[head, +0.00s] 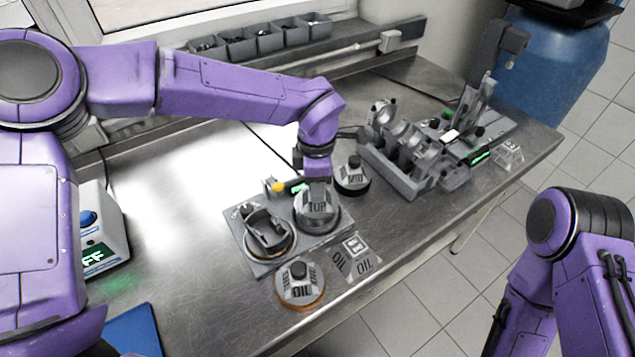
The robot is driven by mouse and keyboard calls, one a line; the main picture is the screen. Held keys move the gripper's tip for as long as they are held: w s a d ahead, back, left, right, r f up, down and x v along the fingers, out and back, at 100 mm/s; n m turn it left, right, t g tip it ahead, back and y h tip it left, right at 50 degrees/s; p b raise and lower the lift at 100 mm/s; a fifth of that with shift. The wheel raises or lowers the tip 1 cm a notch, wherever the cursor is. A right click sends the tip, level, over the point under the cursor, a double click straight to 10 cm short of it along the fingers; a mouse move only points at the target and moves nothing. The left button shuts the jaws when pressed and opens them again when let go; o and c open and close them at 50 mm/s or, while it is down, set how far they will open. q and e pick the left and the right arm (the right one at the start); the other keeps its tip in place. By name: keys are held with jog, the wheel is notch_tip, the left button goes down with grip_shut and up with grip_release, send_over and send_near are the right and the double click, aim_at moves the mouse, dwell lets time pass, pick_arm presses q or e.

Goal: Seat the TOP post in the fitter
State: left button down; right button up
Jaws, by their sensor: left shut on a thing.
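The grey TOP post (317,207), lettered TOP, is under my left gripper (316,184), which points down and is shut on its upper end. The post stands over the right-hand station of the grey fitter (262,268). I cannot tell whether it rests fully down, as its underside is hidden. A dark grey open part (266,229) sits in the fitter's left-hand round station. My right arm shows at the lower right, but its gripper is out of view.
A post lettered OIL (301,287) stands in front of the fitter, and another dark-based post (353,177) stands behind it. OIL labels (357,256) lie to the right. A grey engine block fixture (408,150) stands further right. The bench's left middle is clear.

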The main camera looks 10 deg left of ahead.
pick_arm(q)
jog(key=shift+f, duration=0.55)
dwell(0.4)
dwell(0.4)
jog(key=shift+c, duration=1.5)
grip_release()
notch_tip(320, 180, up, 6)
jog(key=p, duration=0.6)
jog(key=shift+r+p, duration=0.15)
jog(key=shift+p, duration=0.2)
